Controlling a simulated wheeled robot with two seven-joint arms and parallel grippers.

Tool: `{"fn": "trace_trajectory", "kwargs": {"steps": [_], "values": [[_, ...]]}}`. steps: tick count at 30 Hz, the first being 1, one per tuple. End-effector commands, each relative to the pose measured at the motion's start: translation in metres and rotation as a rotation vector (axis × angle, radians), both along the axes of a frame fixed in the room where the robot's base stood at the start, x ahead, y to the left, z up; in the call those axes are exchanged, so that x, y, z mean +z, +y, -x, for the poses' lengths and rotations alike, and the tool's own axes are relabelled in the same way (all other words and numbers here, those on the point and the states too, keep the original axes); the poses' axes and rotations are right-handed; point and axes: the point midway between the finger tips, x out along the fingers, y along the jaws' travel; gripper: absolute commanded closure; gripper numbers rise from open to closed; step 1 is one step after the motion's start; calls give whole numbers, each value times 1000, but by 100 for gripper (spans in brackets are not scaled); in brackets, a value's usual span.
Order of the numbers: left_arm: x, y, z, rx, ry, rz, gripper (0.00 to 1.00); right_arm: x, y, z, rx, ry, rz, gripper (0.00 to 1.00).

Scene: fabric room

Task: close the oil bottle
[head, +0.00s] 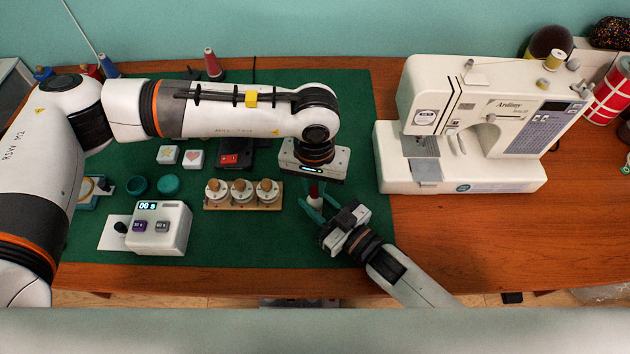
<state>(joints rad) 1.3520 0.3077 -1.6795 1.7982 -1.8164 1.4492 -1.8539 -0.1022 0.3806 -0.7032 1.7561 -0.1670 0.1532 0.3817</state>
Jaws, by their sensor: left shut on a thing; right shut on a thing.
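The oil bottle (315,203) is small and pale, with a red cap (314,190) at its top. It stands about upright over the right part of the green mat (235,248). My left gripper (314,184) points down from above and is shut on the red cap. My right gripper (316,212) comes in from the lower right and is shut on the bottle body. The fingers partly hide the bottle, so I cannot tell whether cap and neck touch or whether the bottle base rests on the mat.
A wooden rack (243,208) of corked jars stands left of the grippers. A white timer box (162,228) is farther left. A white sewing machine (480,110) stands to the right. The wooden table (480,235) is bare in front of it.

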Motion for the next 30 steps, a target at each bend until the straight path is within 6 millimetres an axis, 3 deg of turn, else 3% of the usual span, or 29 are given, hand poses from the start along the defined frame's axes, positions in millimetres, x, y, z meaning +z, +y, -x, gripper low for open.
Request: {"fn": "trace_trajectory", "kwargs": {"steps": [6, 12, 18, 26, 27, 30], "values": [[0, 1, -1, -506, -2, -1, 100, 0, 0, 0, 0, 1, 1, 100], [0, 1, -1, -897, 0, -1, 100, 0, 0, 0, 0, 1, 1, 100], [0, 1, -1, -1054, -1, 0, 100, 0, 0, 0, 0, 1, 1, 100], [0, 1, -1, -1059, -1, -1, 100, -1, 0, 0, 0, 1, 1, 100], [0, 1, -1, -1059, -1, -1, 80, -1, 0, 0, 0, 1, 1, 100], [0, 1, -1, -1058, -1, -1, 63, -1, 0, 0, 0, 1, 1, 100]]}}
